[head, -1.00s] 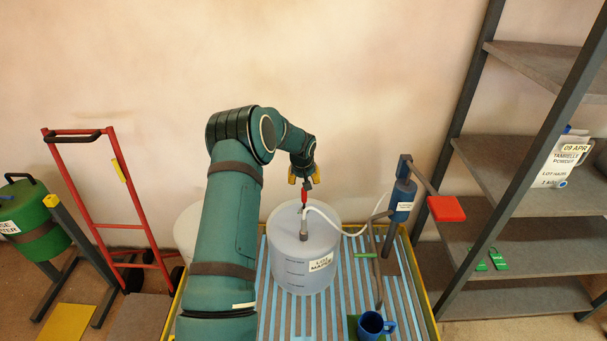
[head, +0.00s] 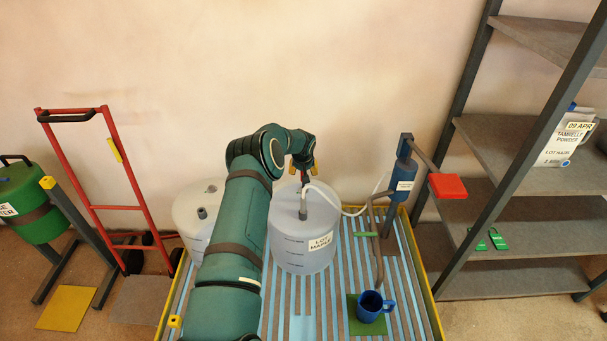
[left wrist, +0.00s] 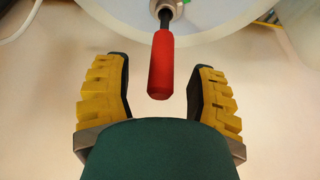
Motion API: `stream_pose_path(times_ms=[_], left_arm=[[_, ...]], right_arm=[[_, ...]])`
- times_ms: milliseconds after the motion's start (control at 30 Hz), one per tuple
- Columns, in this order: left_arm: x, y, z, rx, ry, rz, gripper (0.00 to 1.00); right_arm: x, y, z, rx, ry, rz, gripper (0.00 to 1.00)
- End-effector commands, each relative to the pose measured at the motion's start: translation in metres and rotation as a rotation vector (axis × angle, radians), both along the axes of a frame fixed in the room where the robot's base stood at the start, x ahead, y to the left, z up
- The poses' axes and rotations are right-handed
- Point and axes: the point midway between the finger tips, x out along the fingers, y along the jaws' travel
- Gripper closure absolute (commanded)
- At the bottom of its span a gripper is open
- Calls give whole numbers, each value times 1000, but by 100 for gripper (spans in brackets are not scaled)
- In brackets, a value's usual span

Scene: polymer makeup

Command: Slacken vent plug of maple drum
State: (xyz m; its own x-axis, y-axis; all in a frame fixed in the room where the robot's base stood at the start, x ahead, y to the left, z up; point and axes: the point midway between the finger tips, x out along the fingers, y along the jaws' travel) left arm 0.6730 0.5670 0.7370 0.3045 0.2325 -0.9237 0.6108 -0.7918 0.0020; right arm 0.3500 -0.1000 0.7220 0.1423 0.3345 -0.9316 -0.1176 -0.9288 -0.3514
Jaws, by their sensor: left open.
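The translucent white maple drum (head: 290,250), labelled LOT MAPLE, stands on the slatted tray. A grey fitting with a dark stem rises from its top. In the left wrist view, a red grip (left wrist: 161,68) on a dark stem stands out from a fitting on the drum top (left wrist: 215,28). I cannot tell for certain that this is the vent plug. My left gripper (head: 302,168) is above the drum, and its yellow-padded fingers also show in the left wrist view (left wrist: 160,90). They are open on either side of the red grip, with gaps both sides. My right gripper is not in view.
A white hose (head: 347,213) runs from the drum to a blue pump (head: 402,178) at its right. A blue mug (head: 371,307) is in front. A second white drum (head: 190,215) is partly behind my arm. Shelves (head: 530,270) stand right, a red hand truck (head: 128,205) left.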

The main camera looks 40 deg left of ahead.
Motion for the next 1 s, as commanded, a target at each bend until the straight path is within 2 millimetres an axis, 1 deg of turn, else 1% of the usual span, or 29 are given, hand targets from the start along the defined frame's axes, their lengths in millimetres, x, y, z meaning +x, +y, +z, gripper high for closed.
stream_pose_path(times_ms=[33, 133, 467, 500, 567, 600, 667, 1000], left_arm=[[1, 1, -6, 0, 0, 1, 43], [3, 3, -11, 0, 1, 2, 43], [4, 3, -13, 0, 0, 1, 43], [4, 3, -12, 0, 0, 1, 44], [4, 3, -12, 0, 0, 1, 65], [4, 3, -12, 0, 0, 1, 79], [4, 3, -12, 0, 0, 1, 100], [4, 3, -13, 0, 0, 1, 100]], right_arm=[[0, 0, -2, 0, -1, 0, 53], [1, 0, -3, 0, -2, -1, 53], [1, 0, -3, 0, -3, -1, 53], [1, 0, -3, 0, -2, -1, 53], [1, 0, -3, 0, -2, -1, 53], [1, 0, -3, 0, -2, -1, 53], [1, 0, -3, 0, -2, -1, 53], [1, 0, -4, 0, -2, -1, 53]])
